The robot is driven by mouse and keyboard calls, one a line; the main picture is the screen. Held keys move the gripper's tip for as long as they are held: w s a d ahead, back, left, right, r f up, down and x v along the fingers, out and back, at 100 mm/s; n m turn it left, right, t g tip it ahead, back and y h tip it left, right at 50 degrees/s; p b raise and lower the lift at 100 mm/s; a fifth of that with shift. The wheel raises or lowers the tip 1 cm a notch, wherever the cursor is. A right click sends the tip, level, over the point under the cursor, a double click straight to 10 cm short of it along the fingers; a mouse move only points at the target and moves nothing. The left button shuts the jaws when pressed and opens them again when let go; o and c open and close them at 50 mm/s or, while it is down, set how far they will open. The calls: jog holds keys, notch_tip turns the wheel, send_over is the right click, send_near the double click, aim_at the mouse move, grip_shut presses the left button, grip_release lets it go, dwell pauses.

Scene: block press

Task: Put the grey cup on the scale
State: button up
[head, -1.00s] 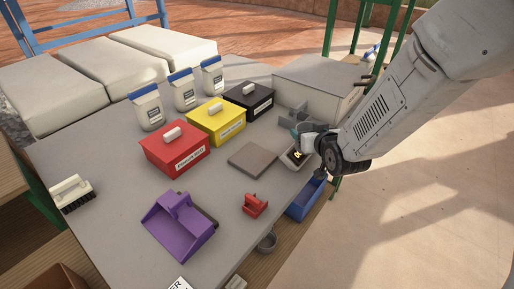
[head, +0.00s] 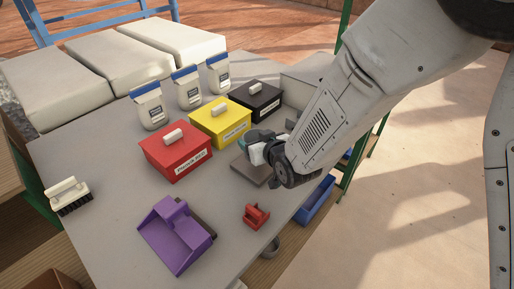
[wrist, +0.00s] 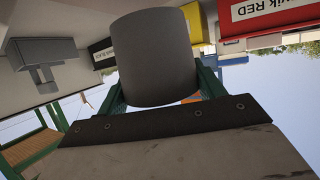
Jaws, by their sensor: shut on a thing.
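The grey cup (wrist: 153,58) fills the upper middle of the wrist view, held between the green fingers of my gripper (wrist: 155,80). The gripper is shut on it. In the head view my gripper (head: 257,150) is over a flat brown-grey square plate (head: 246,174), which looks like the scale, and hides its far right part. The cup is largely hidden by my gripper there. I cannot tell whether the cup touches the plate.
Red (head: 177,158), yellow (head: 221,128) and black (head: 257,101) lidded boxes stand behind the plate. A small red object (head: 256,216) and a purple dustpan (head: 176,236) lie in front. A blue bin (head: 316,203) is beyond the table's right edge.

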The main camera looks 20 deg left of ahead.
jog(key=shift+f, duration=1.5)
jog(key=shift+f, duration=0.1)
jog(key=o, duration=1)
jog(key=shift+c, duration=0.2)
jog(key=shift+r, duration=0.2)
jog(key=v, duration=1.2)
